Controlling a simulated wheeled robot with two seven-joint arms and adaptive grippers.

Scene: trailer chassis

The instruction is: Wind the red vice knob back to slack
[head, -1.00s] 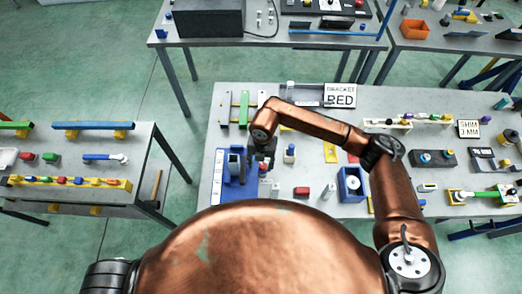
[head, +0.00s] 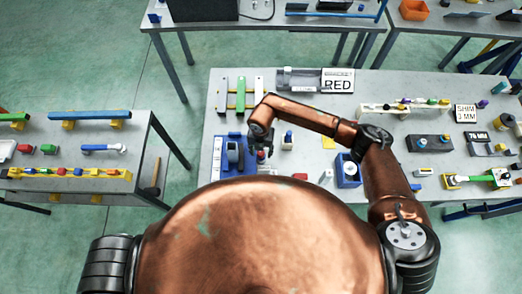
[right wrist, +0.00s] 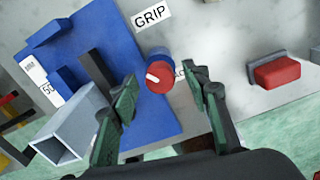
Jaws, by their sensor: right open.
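The red vice knob (right wrist: 160,77), round with a white line on its face, stands at the edge of the blue vice base (right wrist: 150,125) in the right wrist view. In the head view the blue vice (head: 219,172) sits at the near left of the middle table, with the knob (head: 261,155) at its right side, partly hidden. My right gripper (right wrist: 161,80) is open, with one finger on each side of the knob; I cannot tell whether they touch it. It shows in the head view (head: 262,143) above the knob. My left gripper is not in view.
A grey square tube (right wrist: 68,132) stands on the vice, left of my fingers. A red block (right wrist: 276,72) lies to the right. A "GRIP" label (right wrist: 150,16) is behind the knob. A blue box (head: 348,173) stands further right on the table.

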